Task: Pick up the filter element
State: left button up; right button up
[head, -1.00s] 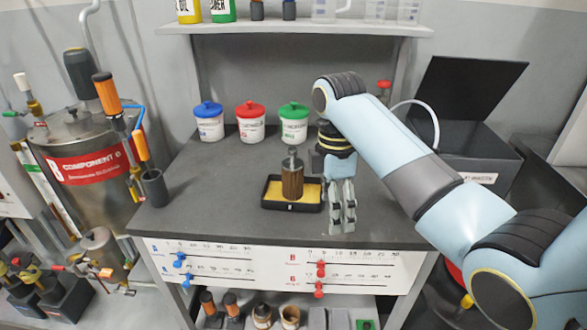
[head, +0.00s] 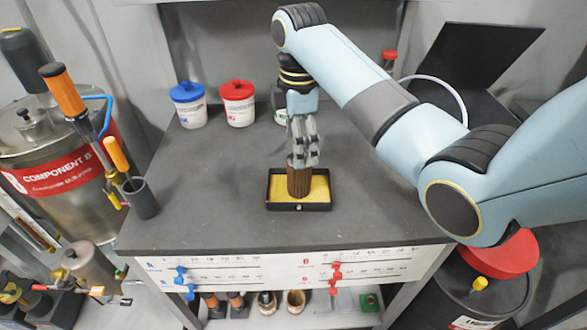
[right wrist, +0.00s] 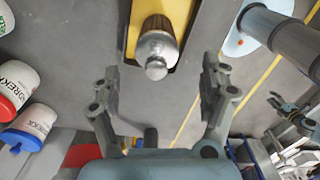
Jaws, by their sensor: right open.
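The filter element (head: 299,182) is a brown ribbed cylinder standing upright in a small black tray (head: 301,207) with a yellow bottom. My right gripper (head: 304,160) points down at its upper end and hides its top in the head view. In the right wrist view the filter element's silver knobbed top (right wrist: 157,48) shows beyond and between the spread fingers of my right gripper (right wrist: 160,78). The gripper is open and empty, with visible gaps on both sides of the knob. My left gripper is out of view.
Blue-lidded (head: 188,105) and red-lidded (head: 237,104) tubs stand at the back of the grey bench (head: 210,190). A green-marked tub is partly hidden behind my gripper. A dark cup (head: 141,198) stands at the left edge. Bench around the tray is clear.

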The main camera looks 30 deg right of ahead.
aim_at(299, 181)
jog(key=shift+s+f, duration=0.25)
jog(key=shift+f, duration=1.25)
jog(key=f, duration=0.4)
jog(key=shift+w+d+f+p, duration=0.3)
jog(key=shift+p, duration=0.05)
jog(key=shift+f, duration=0.35)
jog(key=shift+c, duration=0.3)
jog(key=c, duration=1.3)
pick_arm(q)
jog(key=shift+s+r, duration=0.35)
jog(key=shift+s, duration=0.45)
pick_arm(e)
jog(key=shift+o, duration=0.2)
jog(key=shift+r, duration=0.15)
